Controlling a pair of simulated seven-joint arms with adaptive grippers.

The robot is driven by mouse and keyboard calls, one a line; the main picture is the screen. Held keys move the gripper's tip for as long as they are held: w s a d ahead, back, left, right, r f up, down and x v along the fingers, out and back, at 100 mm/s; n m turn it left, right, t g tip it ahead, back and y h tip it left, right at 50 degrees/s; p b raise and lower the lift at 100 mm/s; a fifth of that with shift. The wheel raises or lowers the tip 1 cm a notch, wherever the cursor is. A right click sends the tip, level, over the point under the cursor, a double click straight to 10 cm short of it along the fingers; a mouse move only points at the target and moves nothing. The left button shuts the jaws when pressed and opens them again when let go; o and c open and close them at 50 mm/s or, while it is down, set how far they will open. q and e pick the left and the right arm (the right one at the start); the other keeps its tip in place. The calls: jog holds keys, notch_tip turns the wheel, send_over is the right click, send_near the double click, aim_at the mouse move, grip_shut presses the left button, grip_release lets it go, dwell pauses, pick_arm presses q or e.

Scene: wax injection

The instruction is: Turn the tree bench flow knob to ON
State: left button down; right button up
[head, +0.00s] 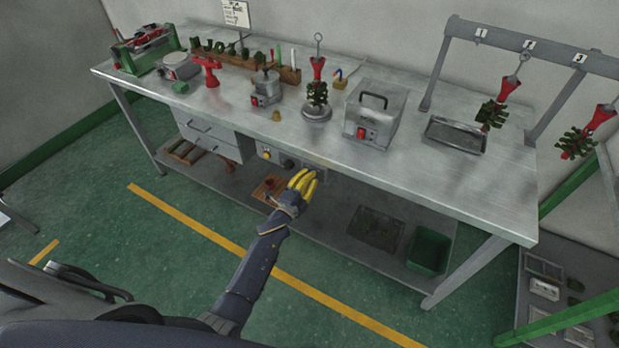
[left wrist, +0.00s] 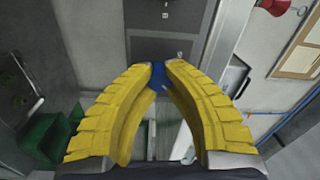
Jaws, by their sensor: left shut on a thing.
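The tree bench (head: 230,125) is a long metal table. Under its front edge is a control strip with a yellow button and a dark round control (head: 287,162). My left gripper (head: 304,180) reaches up to the right part of this strip, its yellow fingers covering what they hold. In the left wrist view the yellow fingers (left wrist: 158,72) are shut on a small blue knob (left wrist: 158,77), in front of a dark grey panel (left wrist: 170,25) with small white marks. The marks are too small to read, so the knob's setting cannot be told. My right gripper is not in view.
On the bench stand a wax pot (head: 266,88), a grey box with a red switch (head: 375,115) and a shallow tray (head: 455,136). Dark trees with red tops hang from a numbered rack (head: 530,45). A green bin (head: 429,250) sits on the lower shelf. The floor in front is clear.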

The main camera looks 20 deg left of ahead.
pick_arm(q)
jog(key=shift+d+r, duration=0.2)
jog(key=shift+d, duration=0.2)
jog(key=c, duration=1.6)
grip_release()
jog(key=o, duration=0.4)
jog(key=shift+a+f, duration=0.1)
jog(key=shift+o, duration=0.3)
jog(key=shift+a, duration=0.1)
jog(key=v, duration=1.2)
